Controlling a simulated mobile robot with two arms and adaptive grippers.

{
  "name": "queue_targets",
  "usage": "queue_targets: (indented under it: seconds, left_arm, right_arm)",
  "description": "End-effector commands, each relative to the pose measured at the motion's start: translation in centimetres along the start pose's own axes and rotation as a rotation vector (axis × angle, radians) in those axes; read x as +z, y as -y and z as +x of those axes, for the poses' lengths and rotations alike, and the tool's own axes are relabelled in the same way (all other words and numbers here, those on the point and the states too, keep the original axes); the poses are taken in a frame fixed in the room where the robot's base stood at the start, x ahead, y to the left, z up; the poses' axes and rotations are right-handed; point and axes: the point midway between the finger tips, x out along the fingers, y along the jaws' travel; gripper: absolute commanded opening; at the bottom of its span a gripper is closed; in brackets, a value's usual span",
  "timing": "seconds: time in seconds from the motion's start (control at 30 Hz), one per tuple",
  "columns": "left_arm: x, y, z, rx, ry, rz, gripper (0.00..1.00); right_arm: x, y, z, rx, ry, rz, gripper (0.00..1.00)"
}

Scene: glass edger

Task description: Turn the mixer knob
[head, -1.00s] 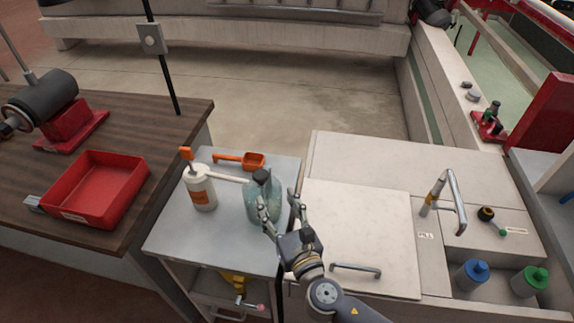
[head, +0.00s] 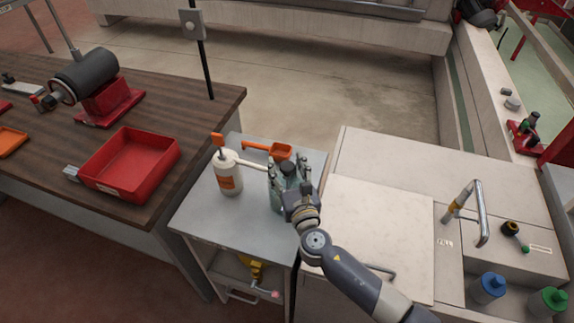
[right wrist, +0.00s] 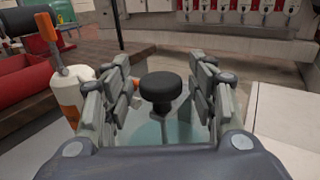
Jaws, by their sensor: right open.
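A translucent teal jug (head: 276,199) with a black round cap or knob (head: 288,168) stands on the grey cart. My right gripper (head: 289,178) is open, with its fingers on either side of the jug's top. In the right wrist view the black top (right wrist: 160,88) sits between the spread fingers, with visible gaps at both sides. The teal body (right wrist: 165,132) shows below it. I cannot tell which knob is the mixer's. My left gripper is not in view.
A red tray (head: 130,163) is on the wooden bench. Blue (head: 488,288) and green (head: 549,301) capped bottles stand at right.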

Motion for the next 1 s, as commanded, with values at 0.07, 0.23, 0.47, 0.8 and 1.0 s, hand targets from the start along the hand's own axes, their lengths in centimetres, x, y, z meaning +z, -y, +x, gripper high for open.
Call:
queue_targets:
  seconds: [0.07, 0.23, 0.47, 0.8, 1.0]
  left_arm:
    - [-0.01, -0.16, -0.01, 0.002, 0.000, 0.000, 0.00]
    - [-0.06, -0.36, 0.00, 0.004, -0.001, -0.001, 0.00]
    - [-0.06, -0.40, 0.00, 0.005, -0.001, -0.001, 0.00]
    - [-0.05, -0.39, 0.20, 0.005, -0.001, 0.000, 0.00]
    - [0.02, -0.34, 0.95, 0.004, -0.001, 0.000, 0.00]
  right_arm:
    - [-0.01, 0.00, 0.16, 0.000, 0.000, 0.001, 0.53]
    - [-0.01, 0.00, 0.17, 0.000, 0.000, 0.001, 0.53]
    - [-0.01, 0.01, 0.15, 0.000, 0.000, 0.001, 0.12]
    - [-0.08, 0.08, 0.15, 0.018, 0.000, 0.000, 0.09]
    - [-0.16, 0.17, 0.17, 0.101, 0.002, -0.003, 0.09]
